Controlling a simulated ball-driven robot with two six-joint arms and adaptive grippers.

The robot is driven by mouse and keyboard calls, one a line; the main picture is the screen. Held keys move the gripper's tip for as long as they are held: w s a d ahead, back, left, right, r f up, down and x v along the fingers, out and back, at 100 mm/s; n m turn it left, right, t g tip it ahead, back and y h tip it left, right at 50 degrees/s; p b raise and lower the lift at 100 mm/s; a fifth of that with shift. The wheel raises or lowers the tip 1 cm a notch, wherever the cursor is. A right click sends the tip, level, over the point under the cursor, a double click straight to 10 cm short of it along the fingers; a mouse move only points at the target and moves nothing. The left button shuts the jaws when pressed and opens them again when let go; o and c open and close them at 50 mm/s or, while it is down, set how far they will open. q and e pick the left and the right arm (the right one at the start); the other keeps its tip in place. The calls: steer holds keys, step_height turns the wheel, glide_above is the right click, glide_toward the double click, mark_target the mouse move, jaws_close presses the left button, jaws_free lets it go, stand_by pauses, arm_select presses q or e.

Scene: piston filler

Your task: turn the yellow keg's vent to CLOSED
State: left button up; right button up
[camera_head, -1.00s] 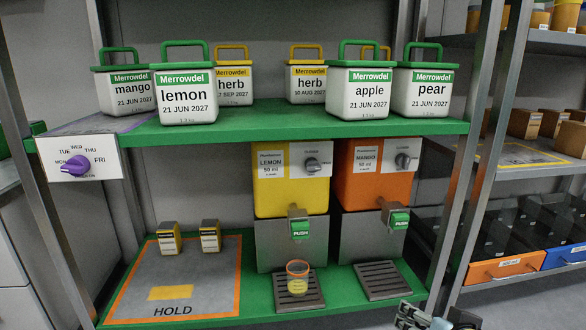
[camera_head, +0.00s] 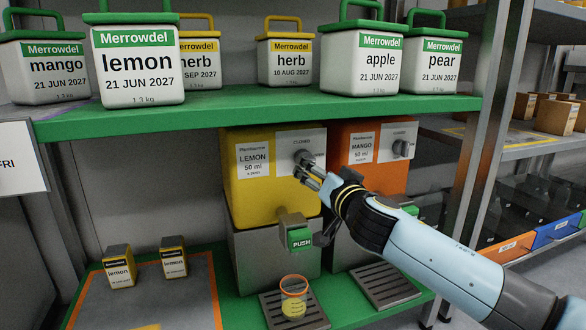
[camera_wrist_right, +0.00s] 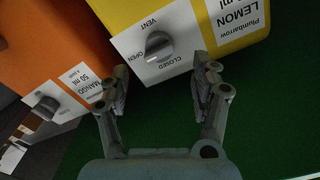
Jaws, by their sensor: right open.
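The yellow keg (camera_head: 258,200) stands on the green shelf unit, with a LEMON 50 ml label and a white vent panel. Its grey vent knob (camera_wrist_right: 158,46) shows clearly in the right wrist view, between the words OPEN and CLOSED; I cannot tell exactly which way its ridge points. My right gripper (camera_head: 308,172) is in front of the vent panel and partly covers it in the head view. In the right wrist view its two fingers (camera_wrist_right: 161,90) are apart and empty, with the knob beyond the gap between them. My left gripper is not in view.
The orange MANGO keg (camera_head: 375,178) with its own knob stands close on the right. The green PUSH tap (camera_head: 299,238) sits below, over an orange-rimmed cup (camera_head: 293,297) on a drip tray. The upper shelf edge (camera_head: 250,112) runs just above the kegs.

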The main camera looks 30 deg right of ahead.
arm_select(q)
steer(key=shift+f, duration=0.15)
arm_select(e)
steer(key=x, duration=0.6)
steer(key=shift+w, duration=0.25)
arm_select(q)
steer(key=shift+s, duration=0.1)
arm_select(e)
steer(key=shift+c, duration=0.5)
steer(key=c, duration=1.1)
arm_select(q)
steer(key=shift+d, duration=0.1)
arm_select(e)
steer(key=shift+o, duration=0.2)
steer(key=shift+n, duration=0.3)
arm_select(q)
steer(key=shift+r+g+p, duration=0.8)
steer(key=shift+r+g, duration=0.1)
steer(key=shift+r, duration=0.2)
arm_select(e)
steer(key=shift+s+d+f+n, duration=0.1)
steer(key=shift+n, duration=4.2)
steer(key=shift+s+d+f+n, duration=0.1)
steer(key=shift+n, duration=4.2)
